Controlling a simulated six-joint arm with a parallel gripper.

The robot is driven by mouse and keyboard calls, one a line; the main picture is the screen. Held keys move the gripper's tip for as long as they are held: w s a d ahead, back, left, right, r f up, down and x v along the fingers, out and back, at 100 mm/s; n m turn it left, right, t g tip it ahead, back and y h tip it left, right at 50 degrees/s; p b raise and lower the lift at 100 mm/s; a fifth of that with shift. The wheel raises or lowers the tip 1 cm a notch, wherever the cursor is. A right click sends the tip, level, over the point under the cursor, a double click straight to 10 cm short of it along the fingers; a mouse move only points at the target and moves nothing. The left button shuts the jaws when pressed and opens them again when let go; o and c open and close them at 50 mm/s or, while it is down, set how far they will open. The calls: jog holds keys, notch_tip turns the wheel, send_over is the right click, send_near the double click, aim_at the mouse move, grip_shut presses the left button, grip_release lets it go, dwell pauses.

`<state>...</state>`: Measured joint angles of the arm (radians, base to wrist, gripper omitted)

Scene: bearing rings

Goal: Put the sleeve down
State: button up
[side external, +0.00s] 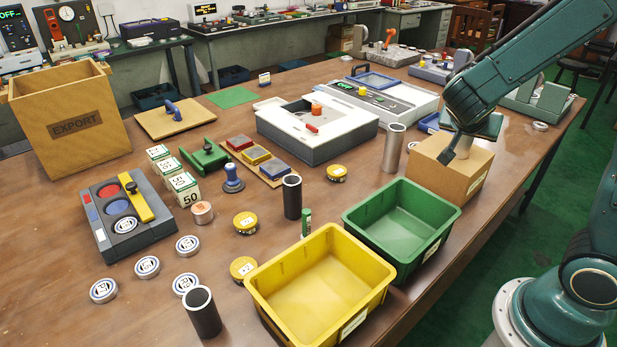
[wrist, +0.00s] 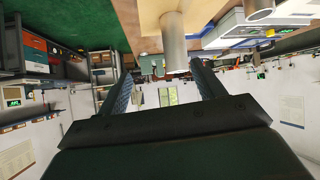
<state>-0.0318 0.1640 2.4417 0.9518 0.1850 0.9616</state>
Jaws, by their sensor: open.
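A grey metal sleeve (wrist: 175,45) shows in the wrist view, standing on a tan surface that looks like the top of the cardboard box (side external: 465,178). My gripper (wrist: 163,76) is open, its two fingers to either side of the sleeve's near end, with visible gaps. In the side view my gripper (side external: 457,152) is low over the box, and a grey upright shape (side external: 465,146) beneath it appears to be this sleeve, mostly hidden. Another silver sleeve (side external: 393,147) stands on the table left of the box. Two dark sleeves (side external: 292,197) (side external: 202,313) stand farther left.
A green bin (side external: 452,218) and a yellow bin (side external: 375,315) stand in front of the box. A white machine (side external: 345,143) and a control panel unit (side external: 410,99) lie behind. A small blue tray (side external: 428,123) is close behind the box. The table's right edge is nearby.

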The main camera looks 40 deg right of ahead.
jog(key=s+a+r+n+t+y, duration=0.1)
jog(key=s+a+r+n+y, duration=0.1)
jog(key=s+a+n+y, duration=0.1)
jog(key=s+a+r+n+t+y, duration=0.1)
jog(key=s+a+r+n+y, duration=0.2)
jog(key=a+n, duration=0.4)
jog(key=s+a+r+n+t+y, duration=0.1)
jog(key=s+a+n+y, duration=0.3)
jog(key=a, duration=0.6)
jog(key=shift+s+r+n+t+y, duration=0.3)
jog(key=shift+s+r+n, duration=0.1)
jog(key=shift+s+r, duration=0.4)
jog(key=shift+o, duration=0.2)
jog(key=shift+w+a, duration=0.1)
jog(key=shift+w, duration=0.05)
